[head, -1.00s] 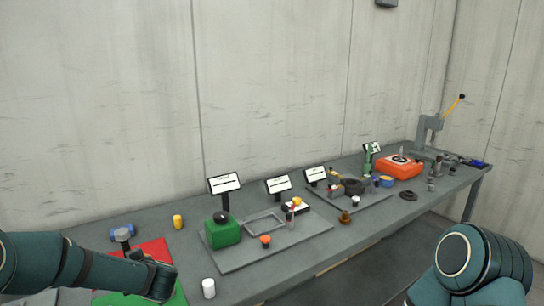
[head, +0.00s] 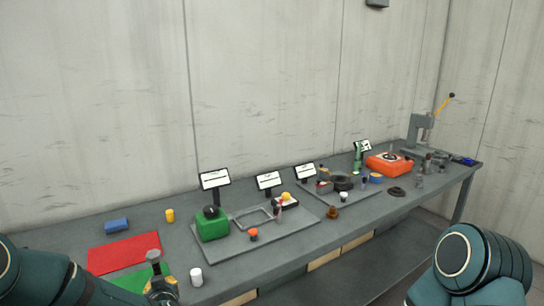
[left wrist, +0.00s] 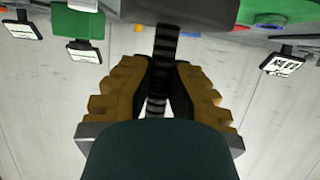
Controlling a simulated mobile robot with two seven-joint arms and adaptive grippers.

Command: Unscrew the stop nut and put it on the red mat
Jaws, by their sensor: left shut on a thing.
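My left gripper (head: 162,287) is low at the left of the bench, over the green mat (head: 128,281). It is shut on a dark threaded screw with a wide grey head (head: 153,256), which stands up above the fingers in the head view. In the left wrist view the ridged screw shaft (left wrist: 165,45) runs between the yellow-padded fingers (left wrist: 158,85). I cannot make out a separate stop nut on it. The red mat (head: 110,256) lies flat behind the green mat, and its visible surface is bare. My right gripper is out of view.
A blue block (head: 116,226) and a yellow cylinder (head: 170,216) stand behind the mats. A white cylinder (head: 196,277) is close right of my left gripper. A grey board (head: 255,246) with a green block (head: 212,225) lies further right. Small displays line the back.

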